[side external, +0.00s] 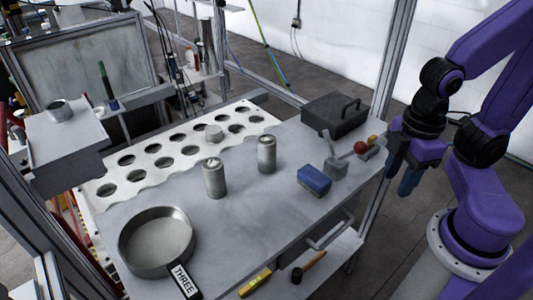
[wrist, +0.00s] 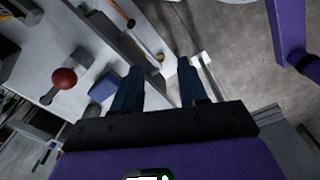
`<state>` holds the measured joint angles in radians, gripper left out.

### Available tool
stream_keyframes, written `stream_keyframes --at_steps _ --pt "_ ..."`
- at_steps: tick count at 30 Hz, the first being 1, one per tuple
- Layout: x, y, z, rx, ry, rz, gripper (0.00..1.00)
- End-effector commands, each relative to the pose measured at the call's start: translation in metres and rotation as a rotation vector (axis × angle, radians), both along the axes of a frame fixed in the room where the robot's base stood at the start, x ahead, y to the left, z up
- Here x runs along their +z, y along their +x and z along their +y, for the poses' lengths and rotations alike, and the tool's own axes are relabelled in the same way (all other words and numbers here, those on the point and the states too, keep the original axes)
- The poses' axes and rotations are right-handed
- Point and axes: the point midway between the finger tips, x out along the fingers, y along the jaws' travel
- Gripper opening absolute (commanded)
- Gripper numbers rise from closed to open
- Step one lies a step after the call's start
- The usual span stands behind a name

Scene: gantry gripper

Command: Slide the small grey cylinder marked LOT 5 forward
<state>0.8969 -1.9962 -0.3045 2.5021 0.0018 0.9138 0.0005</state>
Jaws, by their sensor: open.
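Two grey cylinders stand upright on the grey table (side external: 125,205): a nearer cylinder (side external: 215,180) and a farther cylinder (side external: 267,155). My gripper (side external: 402,174) is open and empty beyond the table's right edge, well apart from the cylinders. Its two fingers also show in the wrist view (wrist: 160,75), with no cylinder clearly in sight there.
A round pan (side external: 157,241) labelled THREE lies front left. The table's middle front is clear.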

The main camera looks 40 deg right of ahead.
Motion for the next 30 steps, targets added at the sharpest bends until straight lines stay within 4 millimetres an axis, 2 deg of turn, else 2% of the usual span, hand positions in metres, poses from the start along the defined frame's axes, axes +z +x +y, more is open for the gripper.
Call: stream_keyframes --at_steps 7,9,11,17,30 --pt "0.0 0.0 0.0 0.0 0.0 0.0 0.43" --pt "0.0 0.0 0.0 -0.003 0.0 0.0 0.65" --pt "0.001 0.002 0.002 -0.018 0.0 0.0 0.83" --pt "0.01 0.025 0.016 -0.214 0.0 0.005 0.83" --pt "0.042 0.124 0.059 -1.027 0.002 0.022 0.83"
